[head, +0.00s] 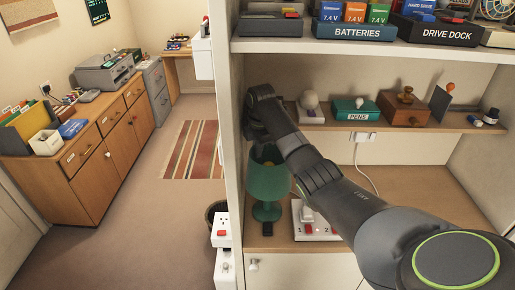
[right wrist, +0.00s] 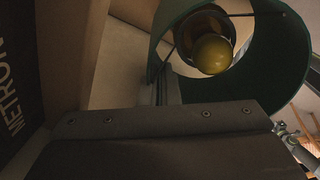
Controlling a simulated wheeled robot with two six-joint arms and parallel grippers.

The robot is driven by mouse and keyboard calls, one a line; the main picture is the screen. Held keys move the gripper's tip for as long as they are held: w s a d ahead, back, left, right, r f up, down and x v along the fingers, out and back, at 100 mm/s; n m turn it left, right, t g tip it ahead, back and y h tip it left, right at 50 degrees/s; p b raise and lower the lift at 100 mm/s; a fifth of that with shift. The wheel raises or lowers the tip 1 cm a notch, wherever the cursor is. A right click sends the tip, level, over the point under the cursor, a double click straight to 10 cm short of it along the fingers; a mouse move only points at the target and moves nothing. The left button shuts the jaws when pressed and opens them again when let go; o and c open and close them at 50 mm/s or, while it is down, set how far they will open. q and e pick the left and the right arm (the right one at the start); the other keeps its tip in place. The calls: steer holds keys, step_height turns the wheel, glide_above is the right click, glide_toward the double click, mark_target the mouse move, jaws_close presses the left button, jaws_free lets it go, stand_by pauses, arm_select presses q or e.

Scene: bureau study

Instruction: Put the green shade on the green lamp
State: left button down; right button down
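The green shade (head: 268,182) is over the stem of the green lamp (head: 266,211), upright, on the desk surface in the right-hand unit. In the right wrist view the shade (right wrist: 275,88) shows from its open end, with a ring and the lamp's yellowish bulb (right wrist: 212,54) inside it. My right arm reaches in from the right and bends down behind the shade. My right gripper (right wrist: 167,88) has its narrow fingers close together at the shade's wall, and looks shut on it. Whether the shade rests fully on the lamp is unclear. My left gripper is out of view.
A shelf (head: 395,124) above holds a green pens box (head: 356,108), a wooden box (head: 403,110) and other items. A white switch panel (head: 313,222) lies right of the lamp. A dark box marked METRON (right wrist: 18,85) is close on the left in the wrist view.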

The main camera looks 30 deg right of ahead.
steer(key=c, duration=1.6)
jaws_free()
steer(key=shift+r+p, duration=0.5)
steer(key=shift+r, duration=3)
